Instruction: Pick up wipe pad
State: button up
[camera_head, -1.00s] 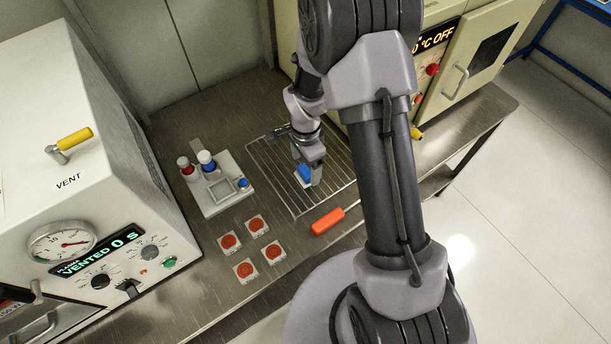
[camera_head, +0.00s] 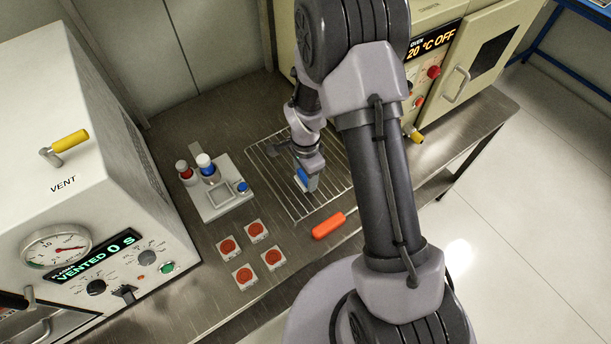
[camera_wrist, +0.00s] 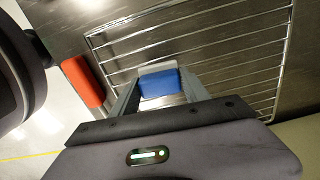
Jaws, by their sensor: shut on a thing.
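The wipe pad is a small block with a blue body and a white part (camera_wrist: 159,84); in the head view its blue side (camera_head: 302,175) shows just under my gripper. My gripper (camera_wrist: 158,92) is shut on the pad, with one finger on each side of it. In the head view my gripper (camera_head: 307,182) is over the wire rack. Whether the pad touches the rack or is just above it, I cannot tell.
The wire rack (camera_head: 328,201) lies on the steel bench. An orange-red handle-like block (camera_head: 328,225) lies beside its front edge. Several red-topped square pieces (camera_head: 256,230) and a grey holder with bottles (camera_head: 214,204) are left. The plasma cleaner (camera_head: 90,180) and oven (camera_head: 470,60) flank the bench.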

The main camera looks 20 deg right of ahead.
jog(key=r, duration=0.1)
jog(key=r+p, duration=0.1)
jog(key=r, duration=0.1)
jog(key=shift+s+d+r, duration=0.1)
jog(key=shift+s+r, duration=0.15)
jog(key=shift+r, duration=0.15)
jog(key=s+d, duration=0.2)
jog(key=s, duration=0.5)
jog(key=s+d+r, duration=0.1)
jog(key=s+d, duration=0.1)
jog(key=s, duration=0.5)
jog(key=shift+s+d+p, duration=0.35)
jog(key=shift+s+p, duration=0.05)
jog(key=shift+p, duration=0.05)
